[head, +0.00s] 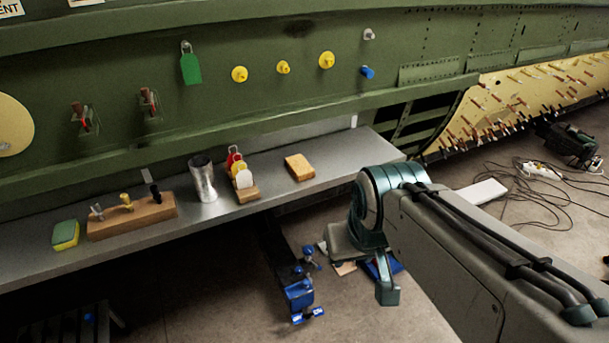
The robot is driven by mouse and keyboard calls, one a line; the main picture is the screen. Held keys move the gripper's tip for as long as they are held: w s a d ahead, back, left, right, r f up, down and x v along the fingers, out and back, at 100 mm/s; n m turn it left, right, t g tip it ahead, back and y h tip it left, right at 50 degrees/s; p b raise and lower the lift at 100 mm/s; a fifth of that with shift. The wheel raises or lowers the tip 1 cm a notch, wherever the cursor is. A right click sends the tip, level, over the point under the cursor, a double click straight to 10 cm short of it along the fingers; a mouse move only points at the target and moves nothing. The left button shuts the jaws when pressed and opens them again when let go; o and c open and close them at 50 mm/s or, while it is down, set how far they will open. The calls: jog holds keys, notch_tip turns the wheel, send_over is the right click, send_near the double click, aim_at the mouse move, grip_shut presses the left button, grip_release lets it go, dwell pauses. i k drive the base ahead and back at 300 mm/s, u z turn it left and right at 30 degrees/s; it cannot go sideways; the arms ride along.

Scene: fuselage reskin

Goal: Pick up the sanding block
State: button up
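A tan, wood-coloured block (299,167), which looks like the sanding block, lies flat on the grey metal shelf (330,177) right of the tag holder. My arm reaches in from the lower right. Its teal end, with my gripper (372,272) hanging low, is in front of the shelf edge, right of and below the block and apart from it. The fingers are partly hidden by the wrist, and I cannot tell whether they are open. Nothing is seen held.
Left of the block on the shelf are a tag holder (247,194), a metal cup (203,180), a wooden tool rack (132,216) and a yellow-green sponge (65,235). The green fuselage wall (130,65) rises behind. A blue stand (299,294) and cables (530,190) are on the floor.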

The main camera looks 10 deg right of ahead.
aim_at(299, 167)
jog(key=z, duration=1.2)
jog(key=i, duration=1.05)
jog(key=u, duration=2.2)
jog(key=i, duration=0.5)
jog(key=u, duration=0.05)
